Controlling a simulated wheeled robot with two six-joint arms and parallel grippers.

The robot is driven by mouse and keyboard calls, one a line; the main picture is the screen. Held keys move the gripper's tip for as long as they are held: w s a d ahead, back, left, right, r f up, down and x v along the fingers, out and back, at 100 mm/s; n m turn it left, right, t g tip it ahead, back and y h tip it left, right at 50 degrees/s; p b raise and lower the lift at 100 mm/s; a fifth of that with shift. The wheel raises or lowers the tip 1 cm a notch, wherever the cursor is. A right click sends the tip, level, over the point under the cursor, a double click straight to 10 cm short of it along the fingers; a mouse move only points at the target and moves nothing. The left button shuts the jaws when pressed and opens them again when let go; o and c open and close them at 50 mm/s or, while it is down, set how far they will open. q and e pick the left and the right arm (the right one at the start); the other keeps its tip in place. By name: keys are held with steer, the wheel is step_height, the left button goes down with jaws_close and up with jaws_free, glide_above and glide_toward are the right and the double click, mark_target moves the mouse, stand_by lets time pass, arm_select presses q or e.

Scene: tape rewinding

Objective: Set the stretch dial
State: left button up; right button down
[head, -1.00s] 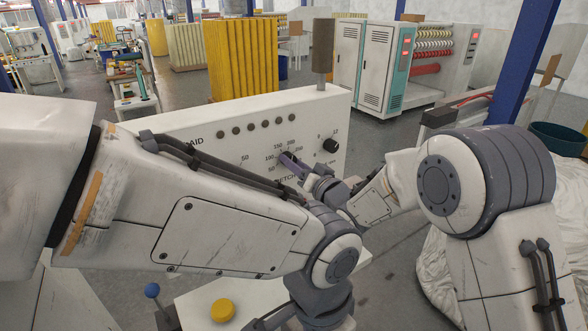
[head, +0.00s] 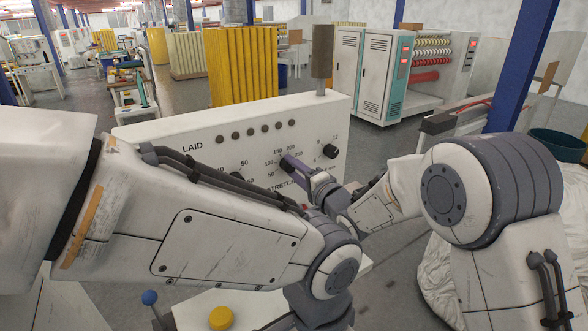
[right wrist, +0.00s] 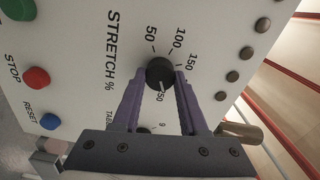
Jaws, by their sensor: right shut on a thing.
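The black stretch dial (right wrist: 158,71) is on a white panel (right wrist: 62,93), with printed numbers around it and "STRETCH %" beside it. In the right wrist view the two purple fingers of my right gripper (right wrist: 159,84) are closed on either side of the dial. The dial's white mark points toward a partly hidden number ending in 50. A finger covers part of the scale. In the head view my right gripper (head: 295,166) reaches the dial (head: 285,162) from the front right. My left arm crosses in front of the panel, and its gripper is out of view.
Another dial (head: 330,151) sits to the right on the panel. A row of dark buttons (head: 250,131) runs above. Green, red (right wrist: 37,78) and blue (right wrist: 50,121) buttons are on the panel. A yellow button (head: 221,318) and blue knob (head: 149,297) lie lower front.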

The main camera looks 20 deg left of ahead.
steer(key=shift+m, duration=0.7)
steer(key=shift+c, duration=2.2)
jaws_free()
steer(key=b+v, duration=0.3)
steer(key=v, duration=0.7)
steer(key=shift+s+d+b, duration=0.2)
steer(key=shift+b, duration=0.2)
